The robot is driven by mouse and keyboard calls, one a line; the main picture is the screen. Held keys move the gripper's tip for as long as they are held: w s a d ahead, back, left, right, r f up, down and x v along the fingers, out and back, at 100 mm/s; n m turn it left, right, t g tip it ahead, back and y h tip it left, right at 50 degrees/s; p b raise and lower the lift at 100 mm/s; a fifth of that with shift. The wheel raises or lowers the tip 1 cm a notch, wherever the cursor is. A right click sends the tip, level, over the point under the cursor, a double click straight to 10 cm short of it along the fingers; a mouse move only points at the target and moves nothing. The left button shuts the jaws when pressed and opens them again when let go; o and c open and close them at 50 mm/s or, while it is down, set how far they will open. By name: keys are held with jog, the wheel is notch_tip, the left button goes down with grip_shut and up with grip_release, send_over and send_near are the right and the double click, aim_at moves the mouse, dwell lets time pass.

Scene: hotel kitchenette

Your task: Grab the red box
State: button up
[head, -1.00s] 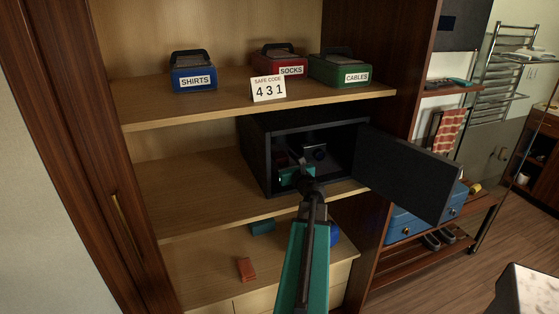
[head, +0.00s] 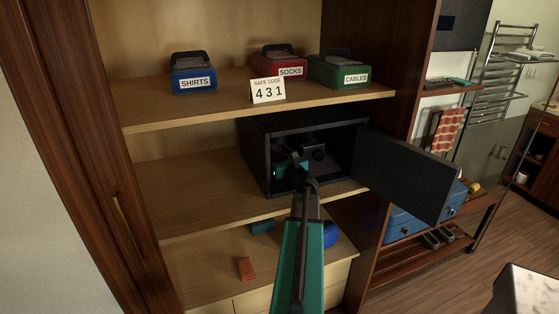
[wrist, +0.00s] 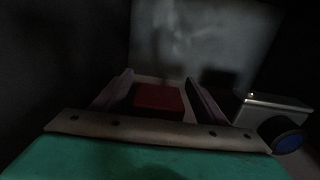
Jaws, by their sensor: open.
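My gripper (wrist: 158,82) is open inside the dark safe (head: 262,165), whose door stands open. In the wrist view a dark red box (wrist: 158,98) lies between its two fingers, low in front of the palm. I cannot tell whether either finger touches it. In the head view my wrist and arm hide this box.
A camera with a blue lens (wrist: 275,118) stands just right of the gripper in the safe. The safe's open door (head: 405,172) sticks out to the right. Blue SHIRTS (head: 194,76) and green CABLES (head: 340,70) bins and a 431 card (head: 268,90) are above.

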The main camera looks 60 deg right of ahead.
jog(key=shift+w+d, duration=0.35)
jog(key=shift+w, duration=0.15)
jog(key=c, duration=1.2)
jog(key=shift+r, duration=0.1)
